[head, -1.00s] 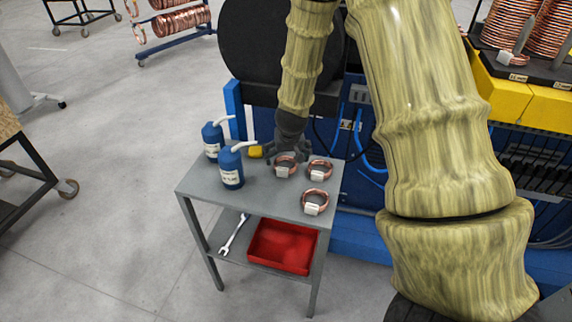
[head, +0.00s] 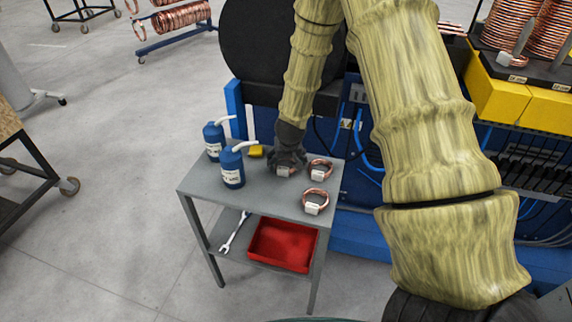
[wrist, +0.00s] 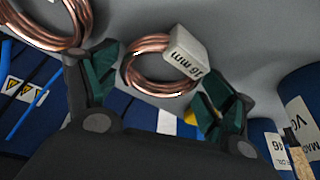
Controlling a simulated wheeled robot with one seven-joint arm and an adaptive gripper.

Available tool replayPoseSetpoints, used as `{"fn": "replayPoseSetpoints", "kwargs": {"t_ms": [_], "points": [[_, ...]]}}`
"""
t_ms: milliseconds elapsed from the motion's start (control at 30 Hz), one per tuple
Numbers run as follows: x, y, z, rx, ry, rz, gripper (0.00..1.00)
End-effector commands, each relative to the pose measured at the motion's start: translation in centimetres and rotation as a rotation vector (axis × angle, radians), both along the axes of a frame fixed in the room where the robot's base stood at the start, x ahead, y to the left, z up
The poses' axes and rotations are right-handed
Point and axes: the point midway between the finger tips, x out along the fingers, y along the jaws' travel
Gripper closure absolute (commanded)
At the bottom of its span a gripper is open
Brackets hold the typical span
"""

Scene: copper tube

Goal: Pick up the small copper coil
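A small copper coil (wrist: 140,68) with a white tag marked "16 mm" lies on the grey table top (head: 255,205). In the wrist view it sits between the spread fingers of my gripper (wrist: 155,80), with green pads on either side. In the head view my gripper (head: 287,162) is right over this coil, mostly hiding it; its white tag (head: 284,171) shows below the fingers. The gripper is open, and I see no firm contact with the coil. A second tagged coil (head: 320,166) lies just right, and a third (head: 315,195) nearer the front.
Two blue bottles (head: 231,168) (head: 213,138) with white spouts stand left of my gripper. The lower shelf holds a red tray (head: 283,245) and a wrench (head: 235,232). A blue machine stands behind the table.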

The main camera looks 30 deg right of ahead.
Motion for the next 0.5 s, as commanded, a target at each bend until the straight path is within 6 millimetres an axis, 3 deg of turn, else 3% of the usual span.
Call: {"fn": "replayPoseSetpoints", "kwargs": {"t_ms": [33, 133, 500], "points": [[0.0, 0.0, 0.01, 0.0, 0.0, 0.0, 0.35], [0.0, 0.0, 0.01, 0.0, 0.0, 0.0, 0.53], [0.04, 0.01, 0.24, -0.001, -0.001, 0.001, 0.53]]}}
